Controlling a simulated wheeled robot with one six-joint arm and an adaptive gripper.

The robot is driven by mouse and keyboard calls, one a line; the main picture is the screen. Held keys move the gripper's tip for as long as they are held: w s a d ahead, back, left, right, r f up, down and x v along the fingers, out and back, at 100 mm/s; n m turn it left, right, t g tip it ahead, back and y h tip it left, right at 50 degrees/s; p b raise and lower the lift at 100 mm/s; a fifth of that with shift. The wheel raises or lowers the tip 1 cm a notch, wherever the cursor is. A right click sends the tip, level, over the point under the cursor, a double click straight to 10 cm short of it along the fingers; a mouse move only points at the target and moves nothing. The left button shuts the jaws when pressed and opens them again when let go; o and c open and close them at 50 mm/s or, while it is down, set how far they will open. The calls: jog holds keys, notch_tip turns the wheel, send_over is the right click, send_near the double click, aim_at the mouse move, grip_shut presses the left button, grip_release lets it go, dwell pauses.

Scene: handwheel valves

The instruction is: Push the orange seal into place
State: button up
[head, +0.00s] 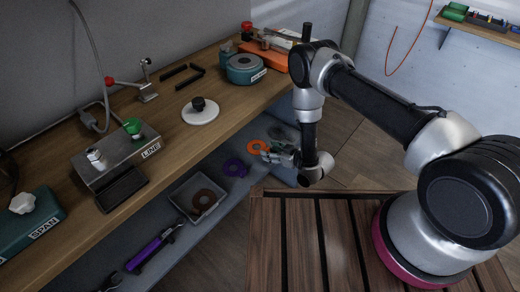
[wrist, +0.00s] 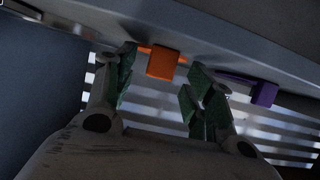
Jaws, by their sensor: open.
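The orange seal (head: 257,146) shows in the head view as a ring at the lower grey shelf, just left of my gripper (head: 276,155). In the wrist view the orange seal (wrist: 163,62) shows as a block with a thin strip beside it, under a grey edge. My gripper (wrist: 162,78) is open there, with its green-padded fingers on either side of the orange block. Whether a finger touches it I cannot tell. The spot where the seal belongs cannot be made out.
A purple ring (head: 235,168) lies left of the orange one; its purple block (wrist: 264,93) shows right of my fingers. A grey tray (head: 178,199) holds a brown ring. The wooden bench (head: 160,128) overhangs the lower shelf. A slatted wooden top (head: 285,235) is in front.

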jog(key=shift+w+a+f, duration=0.2)
jog(key=shift+w+a, duration=0.1)
jog(key=shift+a, duration=0.1)
jog(key=shift+c, duration=0.2)
jog(key=c, duration=0.9)
jog(key=shift+r, duration=0.1)
notch_tip(320, 180, up, 10)
jog(key=shift+f, duration=0.1)
jog(key=shift+o, duration=0.4)
